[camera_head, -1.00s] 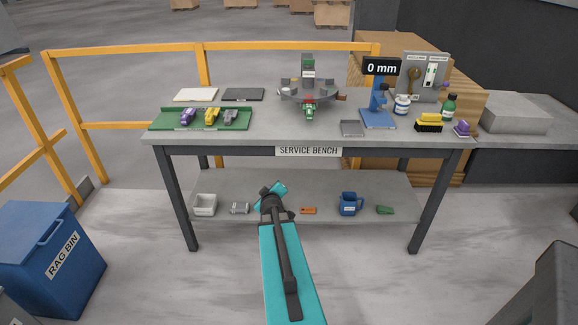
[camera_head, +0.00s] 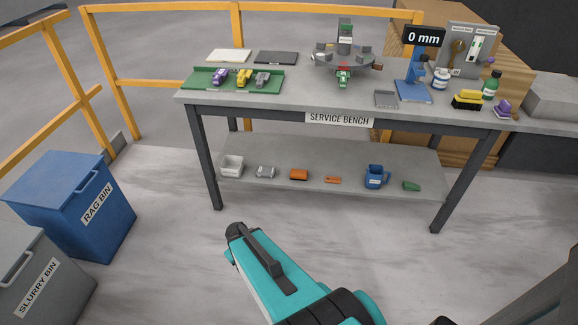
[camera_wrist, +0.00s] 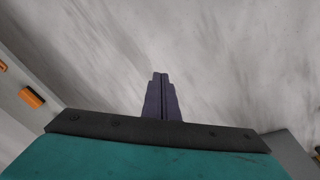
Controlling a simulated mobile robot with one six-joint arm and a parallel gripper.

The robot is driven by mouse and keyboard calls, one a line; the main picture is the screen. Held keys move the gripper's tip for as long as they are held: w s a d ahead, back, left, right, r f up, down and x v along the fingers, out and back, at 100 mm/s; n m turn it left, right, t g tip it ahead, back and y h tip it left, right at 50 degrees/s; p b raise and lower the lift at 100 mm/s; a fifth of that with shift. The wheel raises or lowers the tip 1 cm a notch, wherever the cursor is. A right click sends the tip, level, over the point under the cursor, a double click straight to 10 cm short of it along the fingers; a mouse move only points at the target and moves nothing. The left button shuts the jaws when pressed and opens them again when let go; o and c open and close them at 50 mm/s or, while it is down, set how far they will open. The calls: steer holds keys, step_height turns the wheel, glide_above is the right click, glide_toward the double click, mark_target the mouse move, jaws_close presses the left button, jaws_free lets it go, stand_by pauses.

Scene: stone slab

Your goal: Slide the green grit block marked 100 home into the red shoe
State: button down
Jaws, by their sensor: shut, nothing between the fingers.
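A small green piece (camera_head: 343,79) juts from the front of the round grey turntable on the bench, just below a red part (camera_head: 344,67) that looks like the red shoe. They appear to touch; how far the green piece sits in, and any number on it, is too small to tell. Another green block (camera_head: 411,186) lies on the lower shelf at the right, its marking unreadable. My gripper (camera_wrist: 160,76) is shut and empty in the wrist view, over bare grey floor. It is far from the turntable. In the head view my arm hides it.
The service bench (camera_head: 270,101) has a green tray (camera_head: 205,86), a blue gauge stand (camera_head: 413,91) and bottles on top. Its lower shelf holds a white bin (camera_head: 232,165), an orange block (camera_head: 299,174) and a blue mug (camera_head: 375,175). A blue rag bin (camera_head: 60,205) stands left. Floor before the bench is clear.

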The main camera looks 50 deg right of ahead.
steer(key=s+a+f+g, duration=0.2)
steer(key=s+a+g, duration=0.1)
steer(key=s+a, duration=0.5)
steer(key=s+a+f+g+y, duration=0.1)
steer(key=s+a+g, duration=0.3)
steer(key=s+a, duration=0.5)
steer(key=s+f, duration=0.1)
steer(key=s, duration=0.2)
steer(key=shift+n+y, duration=0.3)
steer(key=shift+n, duration=0.1)
